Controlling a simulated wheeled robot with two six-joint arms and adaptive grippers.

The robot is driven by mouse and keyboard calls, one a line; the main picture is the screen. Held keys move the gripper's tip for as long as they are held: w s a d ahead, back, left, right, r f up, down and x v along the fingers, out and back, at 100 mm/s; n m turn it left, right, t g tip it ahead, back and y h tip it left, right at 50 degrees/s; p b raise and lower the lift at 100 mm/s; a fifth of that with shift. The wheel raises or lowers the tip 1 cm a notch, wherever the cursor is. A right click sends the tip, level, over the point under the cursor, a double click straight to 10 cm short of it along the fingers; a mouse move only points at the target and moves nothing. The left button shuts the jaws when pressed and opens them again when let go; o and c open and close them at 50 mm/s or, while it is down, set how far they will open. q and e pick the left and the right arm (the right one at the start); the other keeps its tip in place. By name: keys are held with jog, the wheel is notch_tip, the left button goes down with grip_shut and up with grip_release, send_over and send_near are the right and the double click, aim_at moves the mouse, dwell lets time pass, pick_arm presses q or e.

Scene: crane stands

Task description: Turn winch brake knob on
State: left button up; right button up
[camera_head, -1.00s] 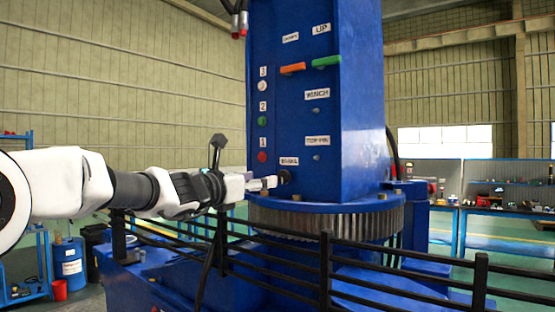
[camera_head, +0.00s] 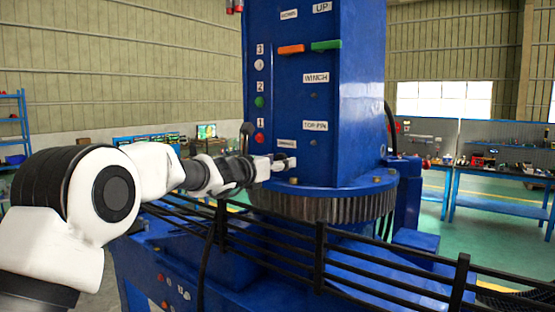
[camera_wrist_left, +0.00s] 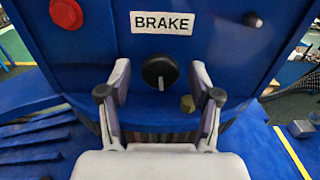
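The brake knob (camera_wrist_left: 160,72) is round and black with a white pointer line that stands near vertical, reaching down from its middle. It sits below the BRAKE label (camera_wrist_left: 163,22) on the blue crane column (camera_head: 350,120). My left gripper (camera_wrist_left: 160,88) is open, with one finger on each side of the knob and visible gaps between fingers and knob. In the head view, my left gripper (camera_head: 285,163) is at the lower part of the column, just under the brake label (camera_head: 286,142), and hides the knob. My right gripper is not in view.
Red (camera_head: 260,138), green and white buttons run up the column's left side. Orange (camera_head: 291,49) and green (camera_head: 326,45) levers stick out higher up. A black railing (camera_head: 320,255) crosses in front of the column. Workbenches stand at the right.

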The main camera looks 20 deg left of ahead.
pick_arm(q)
jog(key=c, duration=1)
jog(key=shift+f+m+b, duration=0.2)
jog(key=shift+m+b, duration=0.4)
jog(key=shift+b, duration=0.6)
jog(key=shift+r, duration=0.25)
jog(key=o, duration=1.1)
jog(key=shift+w, duration=0.1)
jog(key=v, duration=1.2)
jog(key=shift+w+d, duration=0.1)
